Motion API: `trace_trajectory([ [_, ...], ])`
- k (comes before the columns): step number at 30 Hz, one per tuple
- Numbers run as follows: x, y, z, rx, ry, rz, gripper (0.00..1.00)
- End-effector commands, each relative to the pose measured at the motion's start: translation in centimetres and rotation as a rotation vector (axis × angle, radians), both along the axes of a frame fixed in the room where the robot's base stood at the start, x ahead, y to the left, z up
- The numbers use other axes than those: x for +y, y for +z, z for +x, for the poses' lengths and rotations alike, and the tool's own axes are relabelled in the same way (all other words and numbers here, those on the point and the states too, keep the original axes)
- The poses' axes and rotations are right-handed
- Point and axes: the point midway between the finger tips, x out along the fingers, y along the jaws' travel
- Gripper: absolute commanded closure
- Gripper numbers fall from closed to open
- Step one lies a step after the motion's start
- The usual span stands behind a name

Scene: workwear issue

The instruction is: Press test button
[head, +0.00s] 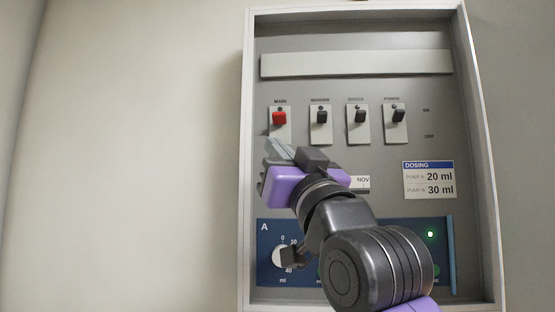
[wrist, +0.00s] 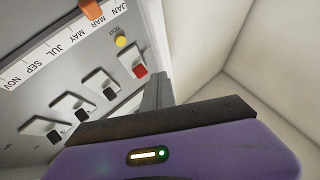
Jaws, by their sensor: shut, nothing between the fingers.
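The test button is a round yellow button (wrist: 121,41) with small lettering beside it in the wrist view. It sits on the grey panel between the red switch (wrist: 140,71) and the month scale (wrist: 60,48). In the head view my gripper and arm hide it. My gripper (head: 278,149) is shut and empty, in front of the panel just below the red switch (head: 279,118). In the wrist view the fingers (wrist: 158,82) end to the right of the red switch, apart from the yellow button. I cannot tell how far they are from the panel.
Three black switches (head: 321,116) stand right of the red one. An orange marker (wrist: 91,10) sits on the month scale. A dosing label (head: 429,179) is at right. The blue panel (head: 270,225) below has a dial (head: 284,257) and a lit green lamp (head: 430,234). The cabinet's raised frame (head: 246,150) surrounds everything.

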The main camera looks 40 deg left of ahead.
Motion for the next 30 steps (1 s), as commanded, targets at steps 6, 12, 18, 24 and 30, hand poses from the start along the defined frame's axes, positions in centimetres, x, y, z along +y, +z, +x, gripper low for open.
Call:
trace_trajectory([
  [6, 0.2, 0.0, 0.3, 0.0, 0.001, -0.001, 1.0],
  [12, 1.3, 0.2, 2.0, 0.0, 0.0, -0.002, 1.0],
  [18, 2.7, 0.2, 4.3, -0.001, 0.0, -0.004, 1.0],
  [24, 3.9, 0.3, 6.2, -0.002, 0.002, -0.002, 1.0],
  [30, 4.5, 0.1, 7.3, -0.002, 0.0, -0.001, 1.0],
])
